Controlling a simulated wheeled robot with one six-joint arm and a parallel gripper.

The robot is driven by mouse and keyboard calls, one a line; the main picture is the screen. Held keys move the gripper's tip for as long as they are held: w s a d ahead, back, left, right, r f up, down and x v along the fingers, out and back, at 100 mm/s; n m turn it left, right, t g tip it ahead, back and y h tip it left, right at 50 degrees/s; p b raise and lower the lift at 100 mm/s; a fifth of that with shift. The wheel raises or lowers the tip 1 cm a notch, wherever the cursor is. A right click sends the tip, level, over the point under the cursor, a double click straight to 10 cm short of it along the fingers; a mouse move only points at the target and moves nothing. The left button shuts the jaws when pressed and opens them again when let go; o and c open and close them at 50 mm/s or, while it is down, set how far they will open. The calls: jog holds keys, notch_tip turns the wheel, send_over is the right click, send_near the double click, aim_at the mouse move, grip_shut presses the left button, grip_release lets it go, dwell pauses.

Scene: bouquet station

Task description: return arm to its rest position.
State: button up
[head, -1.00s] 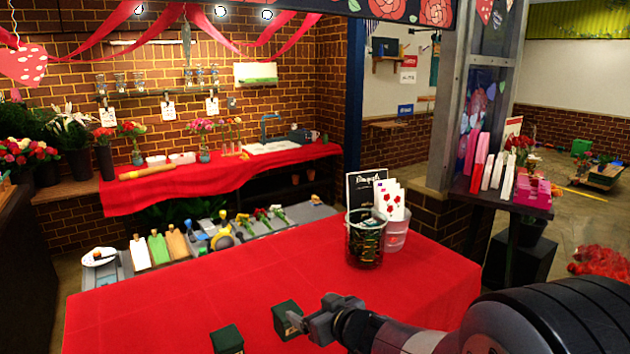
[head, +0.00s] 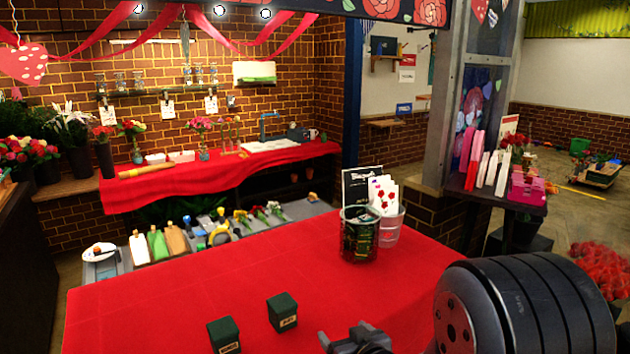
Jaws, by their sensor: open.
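My gripper (head: 338,342) is at the bottom edge of the head view, right of centre, over the red-covered table. It is open and holds nothing that I can see; part of it is cut off by the frame edge. A large dark part of my arm fills the lower right. Two small dark green boxes with pale labels stand on the table to the left of my gripper: a nearer box (head: 223,335) and a farther box (head: 282,312). My gripper is apart from both.
A glass jar (head: 360,235) and a clear cup with flower cards (head: 389,228) stand at the red table's (head: 200,290) back right. A side stand with wrapping rolls (head: 485,160) is at right. A grey tool tray (head: 300,209) lies beyond. The table's middle is clear.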

jog(key=shift+s+d+f+m+h, duration=0.2)
jog(key=shift+d+f+m+h, duration=0.2)
jog(key=shift+d+f, duration=0.45)
jog(key=shift+d+r, duration=0.1)
jog(key=shift+r, duration=0.05)
